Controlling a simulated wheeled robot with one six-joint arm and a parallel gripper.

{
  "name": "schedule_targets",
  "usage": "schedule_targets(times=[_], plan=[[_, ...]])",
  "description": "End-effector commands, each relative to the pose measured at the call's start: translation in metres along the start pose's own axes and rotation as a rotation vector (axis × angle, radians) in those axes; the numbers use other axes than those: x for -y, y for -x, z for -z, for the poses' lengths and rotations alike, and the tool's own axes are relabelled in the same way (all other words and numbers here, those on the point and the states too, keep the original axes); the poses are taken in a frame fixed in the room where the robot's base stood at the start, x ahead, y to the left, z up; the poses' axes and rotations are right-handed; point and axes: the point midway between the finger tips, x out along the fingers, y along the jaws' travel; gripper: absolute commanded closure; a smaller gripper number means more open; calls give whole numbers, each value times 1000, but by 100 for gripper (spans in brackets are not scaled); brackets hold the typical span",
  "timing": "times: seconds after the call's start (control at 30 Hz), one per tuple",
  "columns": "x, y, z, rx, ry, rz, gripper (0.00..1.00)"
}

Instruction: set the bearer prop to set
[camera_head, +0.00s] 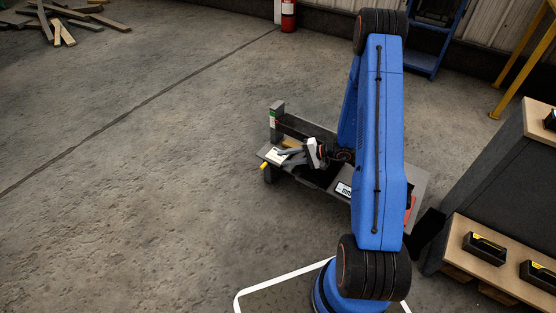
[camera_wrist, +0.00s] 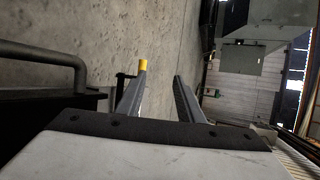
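A low grey cart or bench (camera_head: 415,183) stands in the middle of the head view. A small yellow-tipped part (camera_head: 264,166) sticks out at its left end; I cannot tell for sure that this is the bearer prop. In the wrist view a black lever with a yellow tip (camera_wrist: 143,66) shows just past my left finger. My gripper (camera_head: 283,152) is over the cart's left end, pointing left. In the wrist view my gripper (camera_wrist: 160,76) has its two grey fingers apart, with only floor seen between them. Whether the left finger touches the lever is unclear. The prop's setting cannot be read.
A black rail (camera_wrist: 45,52) runs close at the left of the wrist view. A grey post (camera_head: 277,121) rises at the cart's back left. A shelf unit (camera_head: 490,170) with black-and-yellow boxes (camera_head: 484,246) stands at right. Open floor (camera_head: 150,190) lies to the left.

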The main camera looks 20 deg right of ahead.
Motion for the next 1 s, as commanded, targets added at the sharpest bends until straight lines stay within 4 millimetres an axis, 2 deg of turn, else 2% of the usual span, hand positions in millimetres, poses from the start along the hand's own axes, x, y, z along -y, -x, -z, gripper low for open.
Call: schedule_targets(times=[0.03, 0.2, 0.4, 1.0], plan=[[0, 10, 1, -4, 0, 1, 66], [0, 37, 0, -3, -2, 0, 66], [0, 55, 0, -2, -1, 0, 66], [0, 59, 0, 0, -1, 0, 66]])
